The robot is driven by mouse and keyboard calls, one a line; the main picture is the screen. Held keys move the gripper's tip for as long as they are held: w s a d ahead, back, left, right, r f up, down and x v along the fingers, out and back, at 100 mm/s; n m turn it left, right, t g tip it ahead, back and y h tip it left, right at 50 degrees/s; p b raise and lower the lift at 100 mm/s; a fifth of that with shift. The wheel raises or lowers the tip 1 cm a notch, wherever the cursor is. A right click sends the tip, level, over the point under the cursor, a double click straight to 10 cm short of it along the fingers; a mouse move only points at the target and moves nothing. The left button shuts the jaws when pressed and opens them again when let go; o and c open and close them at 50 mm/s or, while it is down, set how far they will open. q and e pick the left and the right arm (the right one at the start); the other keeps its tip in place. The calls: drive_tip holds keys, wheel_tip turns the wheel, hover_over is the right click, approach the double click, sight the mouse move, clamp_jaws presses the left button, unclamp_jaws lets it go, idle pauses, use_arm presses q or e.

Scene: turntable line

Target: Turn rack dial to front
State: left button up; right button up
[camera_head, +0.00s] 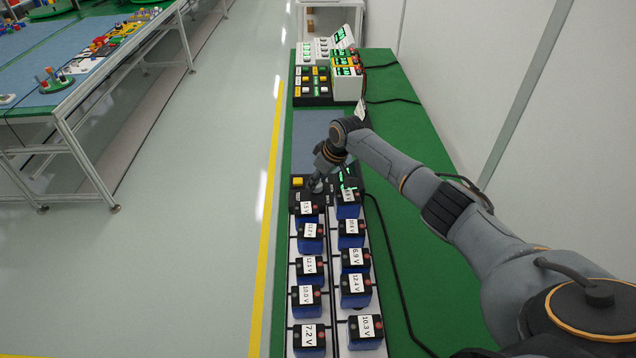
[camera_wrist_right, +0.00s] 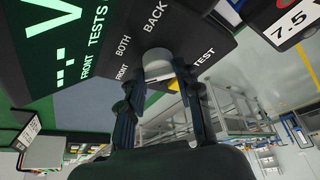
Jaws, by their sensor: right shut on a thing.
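The rack dial (camera_wrist_right: 158,58) is a pale grey knob on a black panel (camera_wrist_right: 205,40) in the right wrist view. The words FRONT, BOTH and BACK are printed around it; I cannot tell which one it points to. My right gripper (camera_wrist_right: 160,78) is shut on the dial, a finger on either side. In the head view my right gripper (camera_head: 318,185) is over the panel at the far end of the battery rack (camera_head: 327,275), and it hides the dial. My left gripper is in neither view.
Blue batteries (camera_head: 309,268) with voltage labels stand in two columns on the rack. A yellow button (camera_head: 297,182) is left of the gripper. Another panel with coloured buttons (camera_head: 312,85) stands farther back on the green bench (camera_head: 405,150). A cable runs along the rack's right side.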

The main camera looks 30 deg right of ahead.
idle(0.3)
drive_tip(key=o, duration=1.2)
drive_tip(key=shift+c, duration=0.2)
drive_tip(key=v, duration=1.2)
drive_tip(key=shift+w+r, duration=0.1)
